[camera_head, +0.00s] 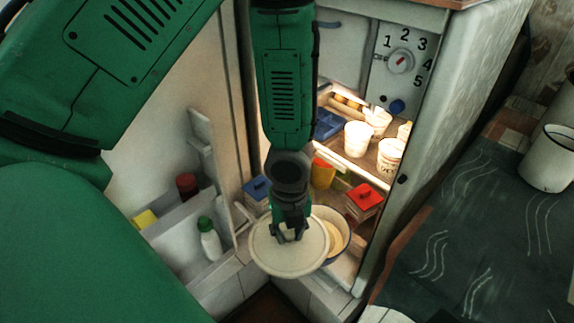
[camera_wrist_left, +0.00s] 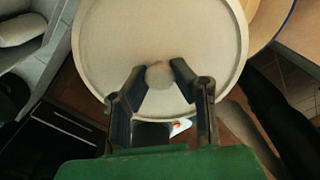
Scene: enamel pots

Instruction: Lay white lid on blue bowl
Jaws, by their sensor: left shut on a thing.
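The white lid (camera_head: 274,257) is a round, shallow disc with a knob, seen in the middle of the head view. My left gripper (camera_head: 290,232) is shut on the lid's knob and holds the lid up. The lid also fills the upper middle of the left wrist view (camera_wrist_left: 205,40), with the left gripper's fingers (camera_wrist_left: 158,75) on either side of the knob. The blue bowl (camera_head: 340,232), pale with a blue rim, is just right of the lid and partly hidden behind it. Its edge also shows at the upper right of the wrist view (camera_wrist_left: 268,20). My right gripper is not seen.
An open fridge has lit shelves with white cups (camera_head: 357,138), a red-lidded container (camera_head: 364,199) and a blue-lidded container (camera_head: 256,189). Its open door (camera_head: 180,235) at left holds a white bottle (camera_head: 209,238). A dark counter with a white mug (camera_head: 549,160) is at right.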

